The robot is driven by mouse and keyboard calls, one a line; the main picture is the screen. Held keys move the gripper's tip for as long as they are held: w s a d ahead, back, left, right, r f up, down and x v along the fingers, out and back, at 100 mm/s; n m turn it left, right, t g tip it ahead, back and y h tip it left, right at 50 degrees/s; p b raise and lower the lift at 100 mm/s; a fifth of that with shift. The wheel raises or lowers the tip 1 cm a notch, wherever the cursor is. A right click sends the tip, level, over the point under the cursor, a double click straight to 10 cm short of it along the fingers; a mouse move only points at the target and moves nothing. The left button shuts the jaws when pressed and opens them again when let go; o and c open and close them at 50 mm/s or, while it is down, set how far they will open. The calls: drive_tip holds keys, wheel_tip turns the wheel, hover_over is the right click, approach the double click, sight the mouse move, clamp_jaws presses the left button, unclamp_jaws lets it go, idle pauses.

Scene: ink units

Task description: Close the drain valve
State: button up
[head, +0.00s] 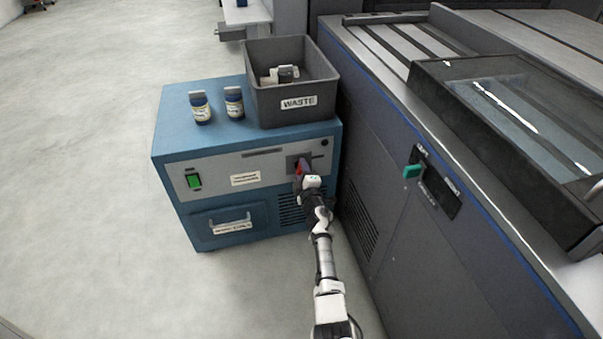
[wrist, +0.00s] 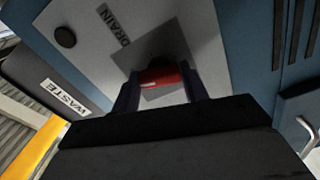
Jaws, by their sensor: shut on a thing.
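The drain valve has a red handle (head: 301,170) on the front panel of the blue unit, at its upper right. In the wrist view the red handle (wrist: 162,77) sits on a grey square plate beside the DRAIN label (wrist: 115,36). My gripper (head: 304,175) is at the handle, and in the wrist view (wrist: 160,88) its two fingers stand on either side of it, shut on it. The handle's full shape and angle are partly hidden by my fingers.
A grey WASTE bin (head: 298,103) holding small containers stands on the blue unit (head: 185,145). Two labelled jars (head: 200,107) stand left of it. A green switch (head: 194,181) and a drawer (head: 231,226) are on the front. A large grey machine (head: 390,200) stands close at right.

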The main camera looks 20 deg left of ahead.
drive_tip(key=shift+n, duration=1.6)
drive_tip(key=o, duration=1)
